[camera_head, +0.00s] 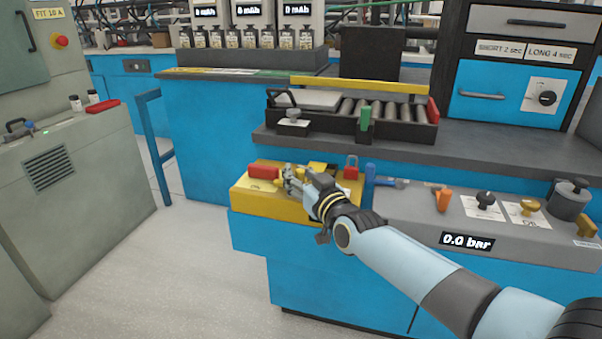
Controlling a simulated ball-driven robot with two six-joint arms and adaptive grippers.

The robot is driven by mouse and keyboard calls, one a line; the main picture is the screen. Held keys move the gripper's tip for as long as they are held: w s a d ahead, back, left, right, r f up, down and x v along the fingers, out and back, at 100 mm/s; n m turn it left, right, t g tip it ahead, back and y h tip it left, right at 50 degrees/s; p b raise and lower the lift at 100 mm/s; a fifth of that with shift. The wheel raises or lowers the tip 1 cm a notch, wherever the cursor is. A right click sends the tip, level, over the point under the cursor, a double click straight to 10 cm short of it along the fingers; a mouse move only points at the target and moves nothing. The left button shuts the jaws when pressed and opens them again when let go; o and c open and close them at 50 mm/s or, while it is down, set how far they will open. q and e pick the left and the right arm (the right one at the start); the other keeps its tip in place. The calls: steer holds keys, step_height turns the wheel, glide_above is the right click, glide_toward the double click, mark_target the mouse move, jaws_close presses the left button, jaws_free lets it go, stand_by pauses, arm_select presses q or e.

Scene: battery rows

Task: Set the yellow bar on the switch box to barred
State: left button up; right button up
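My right gripper (289,180) reaches in from the right, over a yellow box or tray (250,203) on the blue counter. Its fingers are small and partly overlap the things on the tray, so I cannot tell whether they are open or touching anything. A red block (263,172) lies on the tray just left of the fingers. A small yellow piece (318,167) shows behind the gripper. A long yellow bar (360,84) lies level across the back of the roller bed. I cannot tell which of these belongs to the switch box. My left gripper is out of view.
A red padlock (351,170) and a blue upright piece (370,178) stand right of the gripper. The grey panel (400,220) there carries knobs and a "0.0 bar" display (467,242). A grey cabinet (95,150) stands left, with open floor (170,270) between.

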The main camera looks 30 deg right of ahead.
steer(key=o, duration=0.4)
steer(key=shift+a, duration=0.2)
steer(key=shift+o, duration=0.6)
steer(key=shift+d, duration=0.1)
steer(key=shift+s, duration=0.1)
steer(key=s, duration=1.1)
steer(key=shift+s+a, duration=0.35)
steer(key=shift+a, duration=0.1)
